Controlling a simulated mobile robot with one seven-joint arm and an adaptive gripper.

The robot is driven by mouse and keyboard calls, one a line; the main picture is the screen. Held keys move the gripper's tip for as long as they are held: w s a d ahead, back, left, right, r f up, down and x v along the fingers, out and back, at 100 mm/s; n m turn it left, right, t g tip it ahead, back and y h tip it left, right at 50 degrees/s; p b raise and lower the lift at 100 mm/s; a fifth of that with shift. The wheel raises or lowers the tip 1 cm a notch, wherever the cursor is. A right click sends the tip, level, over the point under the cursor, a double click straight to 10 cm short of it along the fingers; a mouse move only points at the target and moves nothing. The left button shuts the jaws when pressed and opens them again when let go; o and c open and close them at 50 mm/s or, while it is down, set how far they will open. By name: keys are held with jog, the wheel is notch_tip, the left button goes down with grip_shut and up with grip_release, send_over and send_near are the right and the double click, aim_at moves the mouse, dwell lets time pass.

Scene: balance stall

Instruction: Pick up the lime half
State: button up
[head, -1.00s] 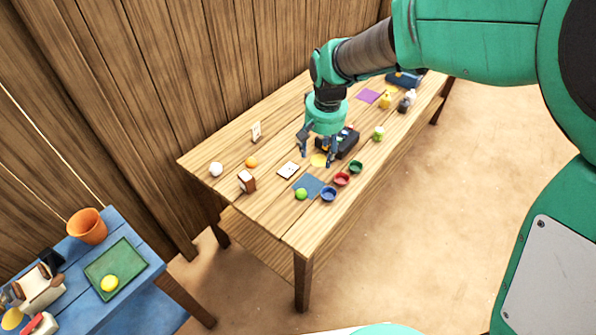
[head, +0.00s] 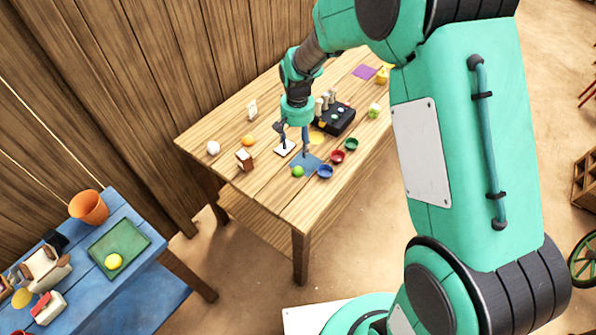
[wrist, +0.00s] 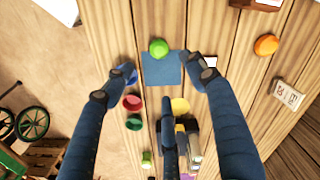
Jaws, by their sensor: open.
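The lime half (head: 298,171) is a small bright green round piece on the wooden table, at the near-left edge of a flat blue mat (head: 309,163). In the wrist view the lime half (wrist: 158,46) shows at the top middle, just beyond the blue mat (wrist: 161,70). My gripper (head: 295,150) points down over the mat area, beside and above the lime half. Its fingers are spread and empty, and in the wrist view the open gripper (wrist: 160,76) frames the mat, with the lime half a little past the fingertips. The lime half is uncovered.
Blue (head: 325,172), red (head: 338,157) and green (head: 351,144) bowls stand right of the mat. A white card (head: 285,148) lies left. A brown-and-white block (head: 245,159), orange ball (head: 248,141) and white ball (head: 213,148) stand farther left. A dark box (head: 334,119) stands behind.

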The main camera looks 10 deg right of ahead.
jog(key=shift+f, duration=0.1)
jog(key=b, duration=0.2)
send_over(298, 169)
jog(key=shift+w+f, duration=0.1)
jog(key=shift+f, duration=4.1)
jog(key=shift+f+b, duration=0.7)
jog(key=shift+f, duration=1.9)
jog(key=c, duration=1.1)
